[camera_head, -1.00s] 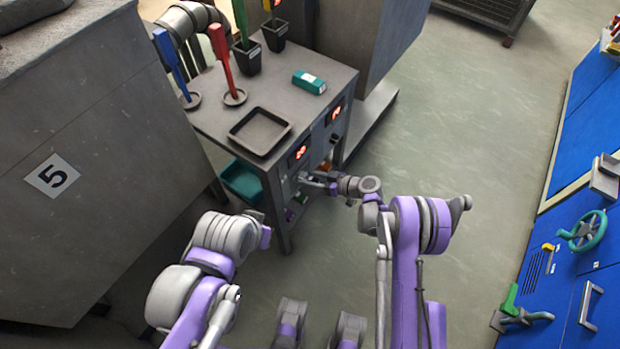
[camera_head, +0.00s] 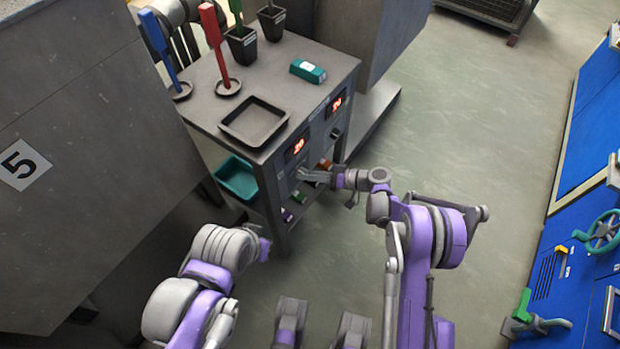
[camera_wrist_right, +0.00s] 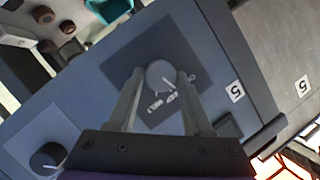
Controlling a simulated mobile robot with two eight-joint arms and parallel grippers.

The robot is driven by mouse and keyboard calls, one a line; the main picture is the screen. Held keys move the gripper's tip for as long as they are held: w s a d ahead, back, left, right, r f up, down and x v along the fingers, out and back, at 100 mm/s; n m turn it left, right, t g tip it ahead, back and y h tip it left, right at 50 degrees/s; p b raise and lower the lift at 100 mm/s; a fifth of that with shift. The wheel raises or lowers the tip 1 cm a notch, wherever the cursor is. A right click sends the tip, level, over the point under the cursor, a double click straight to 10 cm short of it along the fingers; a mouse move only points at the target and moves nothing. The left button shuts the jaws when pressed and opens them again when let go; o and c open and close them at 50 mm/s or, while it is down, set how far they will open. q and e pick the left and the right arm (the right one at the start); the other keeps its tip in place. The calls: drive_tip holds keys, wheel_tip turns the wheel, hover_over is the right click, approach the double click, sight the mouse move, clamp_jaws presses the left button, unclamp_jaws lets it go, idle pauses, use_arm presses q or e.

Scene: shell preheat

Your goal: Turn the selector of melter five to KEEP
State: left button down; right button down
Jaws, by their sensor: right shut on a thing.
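The selector of melter five (camera_wrist_right: 160,75) is a round grey knob on a dark square plate in the right wrist view. White lettering, which seems to read KEEP and MELT, is beside it, and a white tag with a black 5 (camera_wrist_right: 235,91) is to its right. I cannot tell surely which word the knob points to. My right gripper (camera_wrist_right: 158,84) is shut on the knob, one finger on each side. In the head view my right gripper (camera_head: 303,176) is at the cart's front panel and hides the knob. My left arm shows at the lower left, but its fingers do not.
The cart (camera_head: 335,70) carries a black tray (camera_head: 254,122), a teal box (camera_head: 308,71) and upright coloured tools. A second knob (camera_wrist_right: 47,158) is at the wrist view's lower left. A teal bin (camera_head: 236,180) is under the cart. Blue cabinets stand right, beyond open floor.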

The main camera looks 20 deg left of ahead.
use_arm(q)
drive_tip(key=shift+w+f+b, duration=0.2)
drive_tip(key=shift+f+b, duration=1.25)
drive_tip(key=shift+f, duration=0.7)
use_arm(e)
drive_tip(key=shift+f+m+g+y, duration=0.1)
drive_tip(key=shift+m+g+y, duration=0.45)
drive_tip(key=shift+m, duration=0.65)
drive_tip(key=shift+c, duration=1.6)
unclamp_jaws()
drive_tip(key=shift+w+d, duration=0.1)
use_arm(q)
drive_tip(key=shift+s+r+p, duration=0.1)
drive_tip(key=shift+r+p, duration=0.4)
drive_tip(key=shift+r, duration=0.05)
use_arm(e)
drive_tip(key=d+r, duration=0.1)
drive_tip(key=d, duration=0.9)
drive_tip(key=shift+d+r, duration=0.25)
drive_tip(key=shift+r, duration=0.15)
drive_tip(key=shift+w+r, duration=0.1)
